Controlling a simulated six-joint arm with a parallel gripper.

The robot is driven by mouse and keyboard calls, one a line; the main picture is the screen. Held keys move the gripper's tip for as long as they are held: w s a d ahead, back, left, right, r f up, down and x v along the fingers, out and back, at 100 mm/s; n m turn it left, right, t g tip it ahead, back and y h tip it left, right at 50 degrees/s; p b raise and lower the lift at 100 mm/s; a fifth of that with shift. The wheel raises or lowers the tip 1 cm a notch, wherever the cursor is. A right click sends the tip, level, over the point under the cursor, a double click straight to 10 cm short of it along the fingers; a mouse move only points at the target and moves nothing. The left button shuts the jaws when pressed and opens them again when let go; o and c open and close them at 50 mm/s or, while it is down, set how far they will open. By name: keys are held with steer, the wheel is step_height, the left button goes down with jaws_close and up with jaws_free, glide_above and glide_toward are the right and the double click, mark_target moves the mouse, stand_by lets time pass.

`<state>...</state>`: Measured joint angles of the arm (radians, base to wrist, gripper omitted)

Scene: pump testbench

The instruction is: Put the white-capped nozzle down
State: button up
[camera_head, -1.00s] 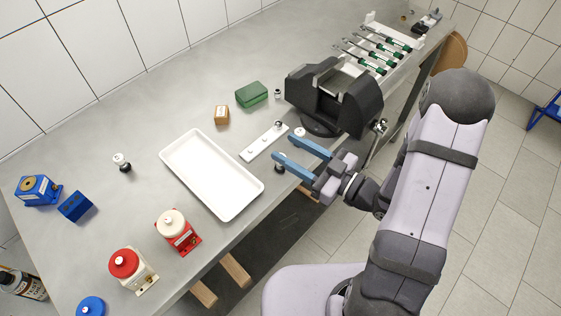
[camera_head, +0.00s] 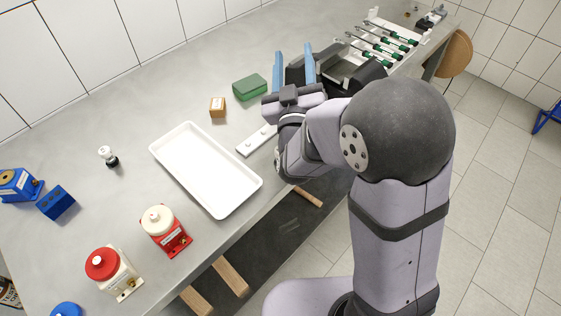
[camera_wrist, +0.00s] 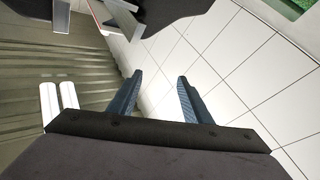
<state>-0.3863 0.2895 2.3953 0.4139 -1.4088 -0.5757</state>
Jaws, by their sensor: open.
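A small nozzle with a white top and black base (camera_head: 108,157) stands upright on the bench, left of the white tray. My gripper (camera_head: 294,66) is raised in front of the black vise, its two blue fingers pointing up and spread apart. In the wrist view the open fingers (camera_wrist: 158,98) have nothing between them, with white tiles behind. A white holder strip (camera_head: 256,141) lies right of the tray. My arm hides its right end and the bench edge there, so I cannot tell whether a nozzle stands in that spot.
The white tray (camera_head: 190,177) lies mid-bench. A green case (camera_head: 250,87), an orange-brown box (camera_head: 217,107) and the black vise (camera_head: 345,72) are near my gripper. Red-and-white pumps (camera_head: 166,231) and blue blocks (camera_head: 55,202) stand at left.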

steer(key=s+a+f+m+g+h+b, duration=0.1)
steer(key=s+f+m+g+b, duration=0.1)
steer(key=s+f, duration=0.3)
steer(key=s+a+f+m+g+h+b, duration=0.1)
steer(key=s+f+m+g+h+b, duration=0.1)
steer(key=s+f+m+g, duration=0.2)
steer(key=s+a+f+m+g+h+b, duration=0.1)
steer(key=s+a+f+m+g, duration=0.1)
steer(key=s+f, duration=0.3)
steer(key=shift+s+a+f+m+g+h+b, duration=0.1)
steer(key=shift+s+f+m+g+h+b, duration=0.15)
steer(key=shift+s, duration=0.1)
steer(key=shift+s+f+m+g+h+b, duration=0.1)
steer(key=shift+s+m+g+h+b, duration=0.05)
steer(key=shift+s+m, duration=0.15)
steer(key=shift+f, duration=0.45)
steer(key=shift+b+x, duration=0.4)
steer(key=shift+x, duration=3.2)
steer(key=shift+w+a, duration=0.1)
steer(key=shift+a, duration=0.1)
jaws_close()
steer(key=shift+r, duration=0.1)
